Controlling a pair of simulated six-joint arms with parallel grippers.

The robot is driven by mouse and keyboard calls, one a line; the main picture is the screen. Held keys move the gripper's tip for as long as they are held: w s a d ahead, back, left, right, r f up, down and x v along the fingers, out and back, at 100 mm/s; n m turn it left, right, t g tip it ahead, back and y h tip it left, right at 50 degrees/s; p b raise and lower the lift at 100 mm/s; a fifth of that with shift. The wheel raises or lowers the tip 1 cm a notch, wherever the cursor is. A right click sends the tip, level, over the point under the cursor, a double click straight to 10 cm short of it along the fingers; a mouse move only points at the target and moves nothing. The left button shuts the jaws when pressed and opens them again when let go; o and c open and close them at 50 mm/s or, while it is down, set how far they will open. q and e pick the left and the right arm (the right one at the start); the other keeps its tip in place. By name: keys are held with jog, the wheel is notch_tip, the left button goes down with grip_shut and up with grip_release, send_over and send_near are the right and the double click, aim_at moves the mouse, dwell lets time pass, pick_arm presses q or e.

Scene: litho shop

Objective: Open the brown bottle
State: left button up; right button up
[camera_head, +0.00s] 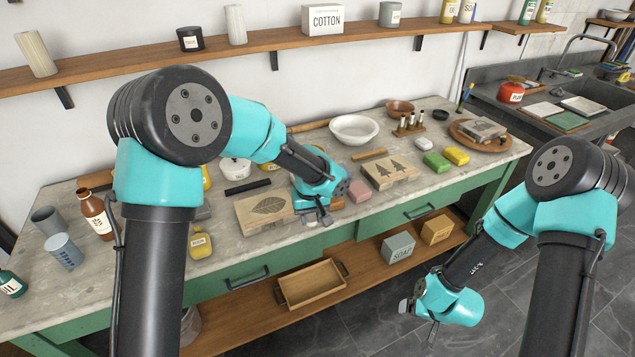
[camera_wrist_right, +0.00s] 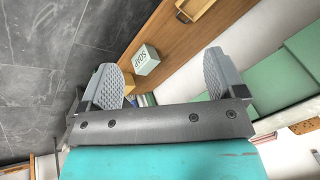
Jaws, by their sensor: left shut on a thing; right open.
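A brown bottle (camera_head: 95,214) with a pale label stands upright at the left end of the table. Its neck is partly beside my left arm, and I cannot make out whether it has a cap. My left gripper (camera_head: 318,217) is far to its right, low over the table's front edge by the wood blocks. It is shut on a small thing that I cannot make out. My right gripper (camera_head: 420,320) hangs in front of the table, over the floor. In the right wrist view it (camera_wrist_right: 168,75) is open, with nothing between its fingers.
A leaf-carved block (camera_head: 265,210) and a tree-carved block (camera_head: 390,170) lie either side of my left gripper. A yellow bottle (camera_head: 200,243) stands near the front edge, and grey-blue cups (camera_head: 63,250) stand left. A wooden tray (camera_head: 312,284) sits on the lower shelf.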

pick_arm(q)
jog(key=a+n, duration=0.2)
jog(key=shift+s+a+f, duration=0.15)
jog(key=shift+s+a, duration=0.15)
jog(key=shift+s, duration=0.05)
pick_arm(e)
jog(key=s+a+f+g, duration=0.2)
jog(key=s+a+f, duration=0.1)
jog(key=s, duration=0.4)
jog(key=shift+s+g+y, duration=0.2)
jog(key=shift+g+y, duration=0.1)
jog(key=shift+g, duration=0.1)
pick_arm(q)
jog(key=w, duration=0.5)
jog(key=w+a+f, duration=0.1)
jog(key=w, duration=0.4)
jog(key=w+a, duration=0.1)
jog(key=w, duration=0.4)
jog(key=shift+w+a+f, duration=0.1)
jog(key=shift+a+f, duration=0.1)
jog(key=shift+w, duration=0.1)
jog(key=shift+w+f, duration=0.1)
jog(key=shift+w, duration=0.15)
jog(key=shift+f, duration=1.7)
jog(key=shift+f, duration=0.15)
